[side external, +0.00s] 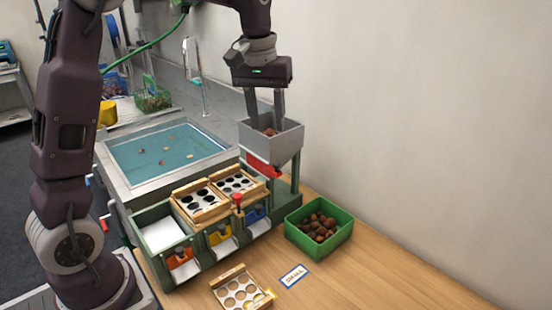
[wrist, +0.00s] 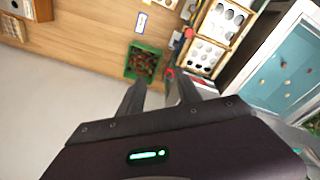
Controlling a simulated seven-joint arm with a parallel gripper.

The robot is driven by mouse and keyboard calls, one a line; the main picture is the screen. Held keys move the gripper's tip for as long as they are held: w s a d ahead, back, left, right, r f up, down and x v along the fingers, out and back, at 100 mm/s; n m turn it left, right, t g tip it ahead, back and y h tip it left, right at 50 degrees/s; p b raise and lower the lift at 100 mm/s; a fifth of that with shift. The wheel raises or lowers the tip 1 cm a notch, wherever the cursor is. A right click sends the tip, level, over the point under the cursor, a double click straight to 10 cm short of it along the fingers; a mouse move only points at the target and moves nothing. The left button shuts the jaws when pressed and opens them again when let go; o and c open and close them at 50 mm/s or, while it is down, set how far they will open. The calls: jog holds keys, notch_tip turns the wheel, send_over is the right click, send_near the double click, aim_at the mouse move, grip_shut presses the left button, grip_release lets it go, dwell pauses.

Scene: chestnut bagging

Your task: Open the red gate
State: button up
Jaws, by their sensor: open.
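The red gate (side external: 263,168) is a red panel at the lower front of the grey hopper (side external: 285,141). A bit of red shows beside my right finger in the wrist view, mostly hidden. Brown chestnuts (side external: 268,131) lie inside the hopper. In the wrist view my gripper (wrist: 158,88) also shows spread fingers. I cannot tell how deep the fingertips reach into the hopper.
A green crate (side external: 338,242) of chestnuts stands right of the hopper. Wooden sieve trays (side external: 201,216) and a red knob (side external: 238,198) sit on the green-framed bench. A sink basin (side external: 122,158) is behind left. A label card (side external: 293,276) and another holed tray (side external: 226,298) lie in front.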

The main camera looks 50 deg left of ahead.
aim_at(276, 163)
jog(key=w+a+f, duration=0.1)
jog(key=w+f, duration=0.1)
jog(key=w+a+f+n+g, duration=0.1)
jog(key=w+a+f, duration=0.1)
jog(key=f, duration=0.1)
jog(key=w+a+f+n, duration=0.1)
jog(key=w+a+f, duration=0.1)
jog(key=w+f, duration=0.1)
jog(key=shift+g, duration=0.3)
notch_tip(276, 163, down, 7)
jog(key=shift+f, duration=0.15)
jog(key=shift+c, duration=0.2)
grip_shut()
